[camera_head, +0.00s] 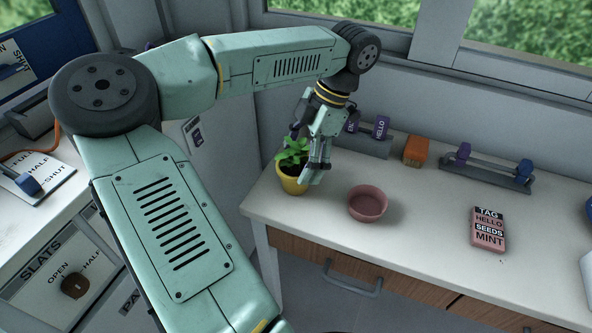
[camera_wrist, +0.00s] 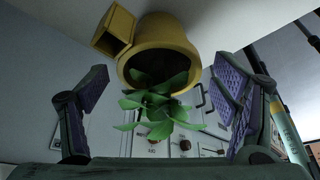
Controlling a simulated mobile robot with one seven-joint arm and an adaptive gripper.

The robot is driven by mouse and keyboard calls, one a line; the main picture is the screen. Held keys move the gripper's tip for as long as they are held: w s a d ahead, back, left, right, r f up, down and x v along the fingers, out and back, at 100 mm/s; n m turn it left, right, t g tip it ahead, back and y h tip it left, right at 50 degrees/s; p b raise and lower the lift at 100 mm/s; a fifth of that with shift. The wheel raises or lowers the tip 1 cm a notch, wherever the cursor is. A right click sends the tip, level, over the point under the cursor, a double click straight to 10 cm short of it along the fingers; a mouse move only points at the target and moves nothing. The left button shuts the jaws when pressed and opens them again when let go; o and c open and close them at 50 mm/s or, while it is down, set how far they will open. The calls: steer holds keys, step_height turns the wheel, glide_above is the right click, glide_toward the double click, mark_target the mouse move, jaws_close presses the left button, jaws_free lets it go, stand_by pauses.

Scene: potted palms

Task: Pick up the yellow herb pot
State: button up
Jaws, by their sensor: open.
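The yellow herb pot (camera_head: 291,184) stands upright at the left end of the white counter, with a green leafy plant (camera_head: 292,152) in it. My gripper (camera_head: 314,178) is close beside the pot on its right in the head view, pointing down. In the wrist view the yellow pot (camera_wrist: 163,47) shows between and beyond the two spread fingers (camera_wrist: 160,108), with its leaves (camera_wrist: 155,105) toward the gripper. A square yellow part (camera_wrist: 114,29) sticks out from the pot's side there. The fingers are open and hold nothing; I see no clear contact with the pot.
A pink bowl (camera_head: 367,204) stands on the counter (camera_head: 425,228) right of the pot. A pink seed tag box (camera_head: 488,230) lies farther right. An orange block (camera_head: 416,151) and a rack with purple and blue pieces (camera_head: 486,178) stand along the back wall. The counter's front middle is clear.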

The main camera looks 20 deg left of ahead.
mark_target(284, 190)
steer(key=shift+p+x, duration=1)
steer(key=shift+x, duration=1.8)
steer(key=shift+c, duration=0.3)
steer(key=c, duration=1.1)
